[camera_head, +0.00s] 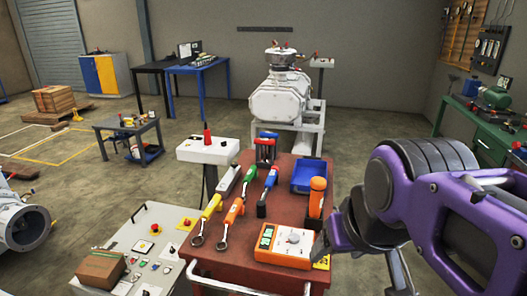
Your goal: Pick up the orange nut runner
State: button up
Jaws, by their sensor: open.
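Several hand tools lie on the red-brown table (285,170). One has an orange handle (236,210) and a metal ring head toward the front edge. A second orange tool (318,197), with a rounded top, stands upright at the table's right side. I cannot tell for sure which of these is the nut runner. My gripper (325,240) is at the table's right edge, close to the upright orange tool and right of the orange box. It is open and seems empty; my purple arm hides part of it.
Yellow-handled (211,206), green-handled (249,180) and blue-handled (268,186) tools lie close by. An orange and white control box (285,245) sits at the front. A blue bin (307,175) is at the back right. A white pump (282,98) stands behind the table.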

aim_at(318, 184)
jog(key=i+l+u, duration=0.1)
jog(key=l+u, duration=0.35)
jog(key=l, duration=0.15)
jog(key=l+u, duration=0.4)
jog(key=l, duration=0.2)
jog(key=l+u, duration=0.45)
jog(key=l, duration=0.15)
jog(key=k+z, duration=0.2)
jog(key=i+u, duration=0.2)
